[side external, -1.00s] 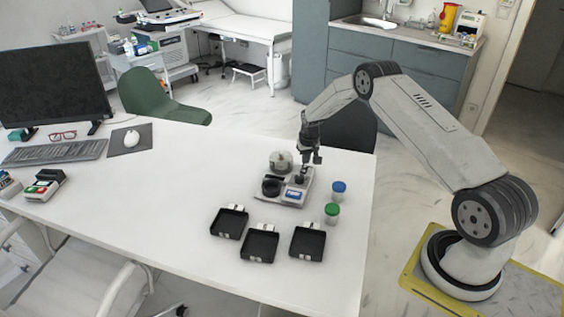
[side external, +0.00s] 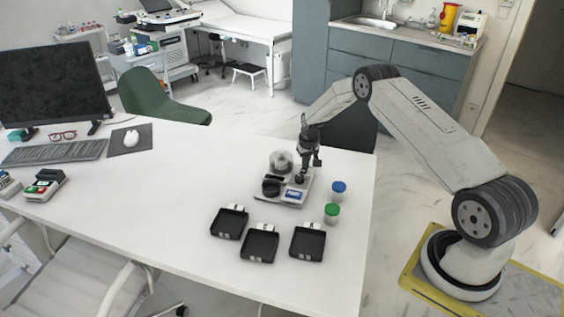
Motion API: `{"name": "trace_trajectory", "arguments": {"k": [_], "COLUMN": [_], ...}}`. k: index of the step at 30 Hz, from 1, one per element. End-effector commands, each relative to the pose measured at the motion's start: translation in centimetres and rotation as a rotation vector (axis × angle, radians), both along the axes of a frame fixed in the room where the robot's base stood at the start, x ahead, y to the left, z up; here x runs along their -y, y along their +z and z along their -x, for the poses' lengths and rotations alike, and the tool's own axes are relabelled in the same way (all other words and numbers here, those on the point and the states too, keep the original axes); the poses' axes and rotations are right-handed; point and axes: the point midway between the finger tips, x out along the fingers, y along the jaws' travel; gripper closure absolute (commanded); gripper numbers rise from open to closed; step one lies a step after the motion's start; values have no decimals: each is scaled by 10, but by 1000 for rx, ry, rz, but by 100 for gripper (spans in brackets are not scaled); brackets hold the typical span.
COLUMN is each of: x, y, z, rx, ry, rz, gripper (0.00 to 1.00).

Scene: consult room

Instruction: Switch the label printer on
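The label printer (side external: 292,202) is probably the light grey device on the white table, with a clear round part (side external: 281,162) at its back, a dark round part (side external: 271,187) at its left and a small blue display (side external: 294,195) at its front. My gripper (side external: 309,176) is pointed down over the right back part of this device, very close to it. Whether it touches the device is too small to tell. The fingers are dark and small, and their opening cannot be made out. Any switch on the device is hidden or too small to see.
Three black trays (side external: 260,261) lie in front of the device. A blue-capped jar (side external: 339,187) and a green-capped jar (side external: 331,209) stand close on its right. The table's middle left is clear.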

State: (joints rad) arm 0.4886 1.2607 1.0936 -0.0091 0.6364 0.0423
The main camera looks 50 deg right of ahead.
Motion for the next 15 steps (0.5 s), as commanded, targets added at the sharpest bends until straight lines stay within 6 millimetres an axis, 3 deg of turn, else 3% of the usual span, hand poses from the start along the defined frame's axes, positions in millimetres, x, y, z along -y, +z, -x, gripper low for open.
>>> {"name": "trace_trajectory", "arguments": {"k": [8, 15], "x": [0, 0], "y": [0, 11], "z": [0, 0], "rx": [-2, 0], "ry": [0, 0], "rz": [-1, 0], "gripper": [100, 100]}}
